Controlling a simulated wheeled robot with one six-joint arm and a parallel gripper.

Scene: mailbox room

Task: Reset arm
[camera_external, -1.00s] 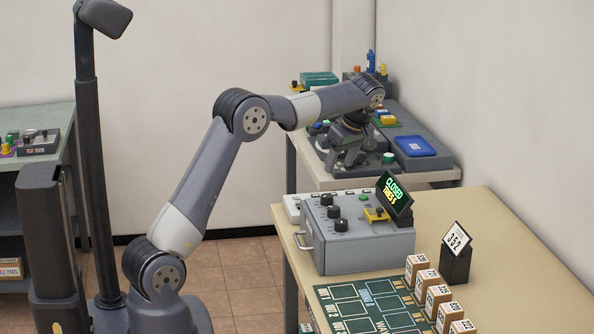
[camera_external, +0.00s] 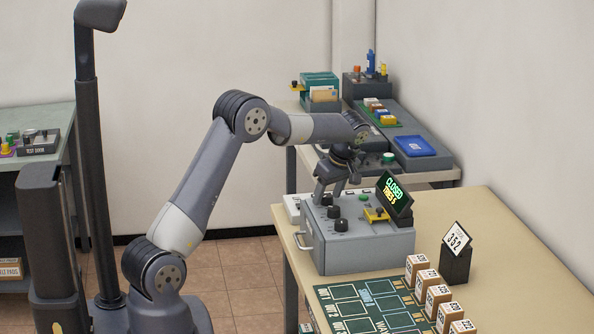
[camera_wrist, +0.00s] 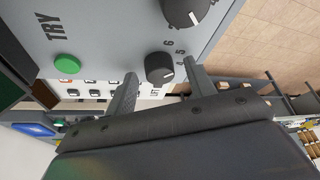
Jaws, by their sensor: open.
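My gripper (camera_external: 333,191) is above the rear left part of the grey control box, pointing down. In the wrist view its two fingers (camera_wrist: 158,88) are spread apart, with a black knob (camera_wrist: 159,69) showing between and beyond them. Nothing is held between the fingers. The control box (camera_external: 350,247) has several black knobs, a green button (camera_external: 364,198), a yellow switch (camera_external: 376,214) and a sign reading CLOSED (camera_external: 395,197). In the wrist view the green button (camera_wrist: 66,65) sits beside the lettering TRY. I cannot tell whether the fingertips touch the box.
A card holder marked 352 (camera_external: 456,253) and a row of small labelled boxes (camera_external: 437,299) stand right of the control box, by a green mat (camera_external: 360,308). A back table holds a blue pad (camera_external: 414,146) and a teal box (camera_external: 320,89). Bare tabletop (camera_external: 510,240) lies at right.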

